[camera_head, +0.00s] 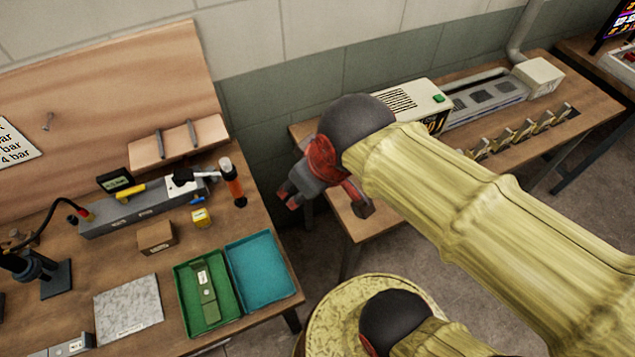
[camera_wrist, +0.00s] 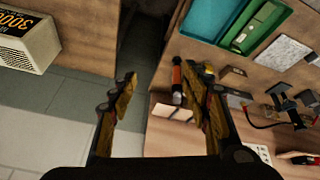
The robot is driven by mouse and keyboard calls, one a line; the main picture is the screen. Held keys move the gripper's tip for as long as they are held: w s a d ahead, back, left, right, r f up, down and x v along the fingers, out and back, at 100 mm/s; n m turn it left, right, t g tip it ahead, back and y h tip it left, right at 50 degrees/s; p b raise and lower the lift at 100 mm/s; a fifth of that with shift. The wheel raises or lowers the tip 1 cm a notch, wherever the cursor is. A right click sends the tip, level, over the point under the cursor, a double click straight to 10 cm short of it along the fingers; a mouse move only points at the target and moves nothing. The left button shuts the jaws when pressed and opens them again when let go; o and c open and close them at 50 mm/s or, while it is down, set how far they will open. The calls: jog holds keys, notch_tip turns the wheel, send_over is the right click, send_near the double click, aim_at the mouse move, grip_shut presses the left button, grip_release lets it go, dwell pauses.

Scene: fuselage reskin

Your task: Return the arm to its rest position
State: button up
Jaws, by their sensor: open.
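My gripper (camera_head: 322,190) is at the end of my yellow-sleeved arm, above the gap between the left workbench and the right bench in the head view. Its two fingers point left and down and are spread. In the wrist view my gripper (camera_wrist: 165,100) shows with its fingers wide apart and nothing between them. Behind the gap between the fingers I see wall, floor and the bench edge. The gripper touches nothing that I can see.
The left workbench (camera_head: 240,318) holds a green tray (camera_head: 182,290) with a part in it, a teal tray (camera_head: 262,268), a grey plate (camera_head: 128,308) and an orange-handled tool (camera_head: 233,181). The right bench (camera_head: 380,228) carries a beige box (camera_head: 410,98) and a row of metal brackets (camera_head: 520,130).

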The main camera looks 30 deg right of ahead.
jog(key=s+d+m, duration=0.1)
jog(key=m, duration=0.2)
jog(key=shift+s+d+r, duration=0.25)
jog(key=shift+s+d, duration=0.15)
jog(key=shift+f, duration=0.15)
notch_tip(320, 180, down, 2)
jog(key=b, duration=0.3)
jog(key=shift+f, duration=0.25)
jog(key=shift+c, duration=0.9)
